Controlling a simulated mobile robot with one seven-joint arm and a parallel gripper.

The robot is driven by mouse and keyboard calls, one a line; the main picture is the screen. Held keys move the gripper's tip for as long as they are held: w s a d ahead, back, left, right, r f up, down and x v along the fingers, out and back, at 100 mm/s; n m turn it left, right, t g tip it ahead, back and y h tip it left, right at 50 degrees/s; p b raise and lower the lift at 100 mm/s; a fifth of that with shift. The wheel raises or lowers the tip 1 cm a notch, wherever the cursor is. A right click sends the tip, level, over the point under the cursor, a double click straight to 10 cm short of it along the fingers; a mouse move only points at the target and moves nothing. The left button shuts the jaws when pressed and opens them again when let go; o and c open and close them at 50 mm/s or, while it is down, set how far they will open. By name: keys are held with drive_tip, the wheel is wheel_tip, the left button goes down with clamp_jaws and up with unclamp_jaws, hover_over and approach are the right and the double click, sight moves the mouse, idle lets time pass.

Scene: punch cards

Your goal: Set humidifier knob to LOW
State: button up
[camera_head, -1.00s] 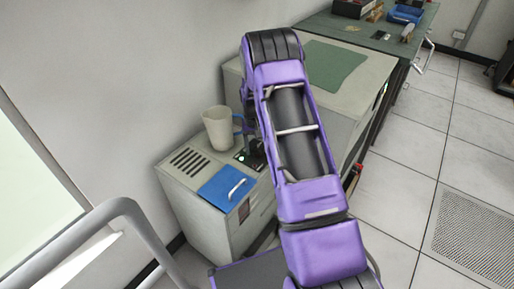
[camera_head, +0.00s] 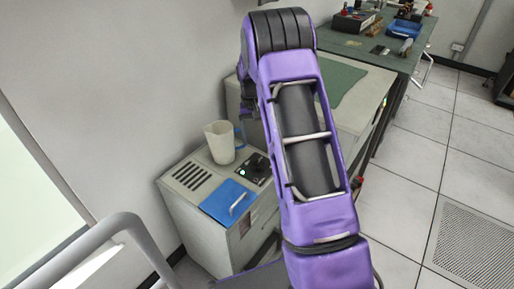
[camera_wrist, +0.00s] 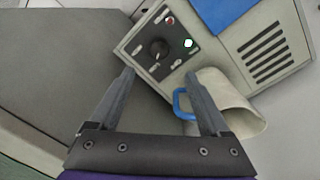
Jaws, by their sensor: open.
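The humidifier (camera_head: 222,234) is a light grey cabinet by the wall, with a dark control panel on its top right. The black knob (camera_wrist: 157,52) sits on this panel in the wrist view, among small labels too blurred to read. A lit green-white light (camera_wrist: 188,43) and a small red part (camera_wrist: 169,20) are beside it. In the head view the knob (camera_head: 256,168) shows small next to my arm. My gripper (camera_wrist: 162,78) is open and empty, above and apart from the panel. In the head view it is mostly hidden behind my arm.
A cream jug (camera_head: 220,142) with a blue handle stands on the cabinet behind the panel, close to my right finger in the wrist view. A blue lid (camera_head: 229,201) with a handle and a slotted vent (camera_head: 192,175) share the top. A larger cabinet adjoins with a green mat (camera_head: 340,80).

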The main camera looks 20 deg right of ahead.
drive_tip(key=shift+a+r, duration=0.15)
drive_tip(key=shift+r, duration=2.2)
